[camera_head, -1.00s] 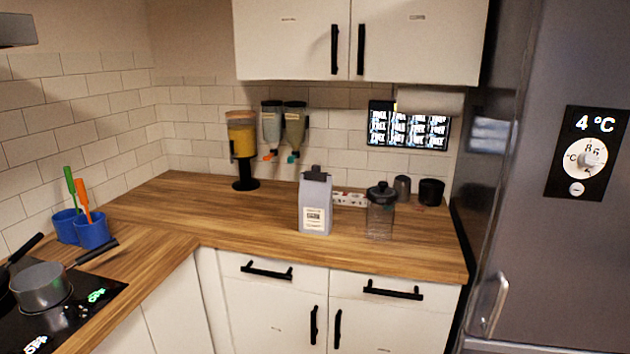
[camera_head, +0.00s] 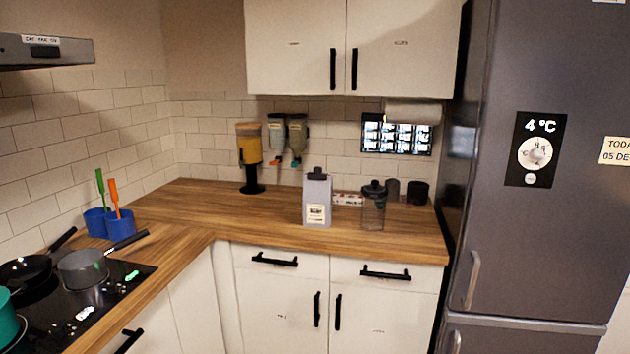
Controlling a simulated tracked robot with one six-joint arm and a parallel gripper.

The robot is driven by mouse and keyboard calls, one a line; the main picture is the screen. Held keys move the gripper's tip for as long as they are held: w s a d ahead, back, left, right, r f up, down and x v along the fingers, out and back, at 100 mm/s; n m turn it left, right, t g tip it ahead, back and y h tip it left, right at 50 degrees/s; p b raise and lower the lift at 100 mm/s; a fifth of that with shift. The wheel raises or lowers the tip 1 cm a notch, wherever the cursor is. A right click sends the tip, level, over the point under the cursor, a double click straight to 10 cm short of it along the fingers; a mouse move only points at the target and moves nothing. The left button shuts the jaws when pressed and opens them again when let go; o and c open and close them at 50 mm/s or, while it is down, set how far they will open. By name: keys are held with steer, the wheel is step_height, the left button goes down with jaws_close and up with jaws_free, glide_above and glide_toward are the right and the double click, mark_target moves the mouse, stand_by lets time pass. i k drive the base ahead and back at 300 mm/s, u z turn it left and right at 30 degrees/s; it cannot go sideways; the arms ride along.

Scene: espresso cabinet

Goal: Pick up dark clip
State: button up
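A dark clip (camera_head: 317,172) sits on the top of a grey-white bag (camera_head: 317,200) with a printed label. The bag stands upright on the wooden counter in the corner area, left of a clear jar. The clip is small in this view and its details are hard to make out. My gripper is not in view.
The wooden counter (camera_head: 285,230) has free room in front of the bag. A dark-lidded jar (camera_head: 373,207), dark cups (camera_head: 417,192) and a yellow-filled dispenser (camera_head: 249,150) stand nearby. The fridge (camera_head: 540,230) bounds the right; the hob (camera_head: 100,300) is at left.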

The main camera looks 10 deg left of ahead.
mark_target(317, 175)
steer(key=k, duration=0.55)
steer(key=i, duration=2.25)
steer(key=u, duration=0.95)
steer(key=i, duration=0.5)
steer(key=u, duration=0.7)
steer(key=i, duration=0.5)
steer(key=u, duration=0.35)
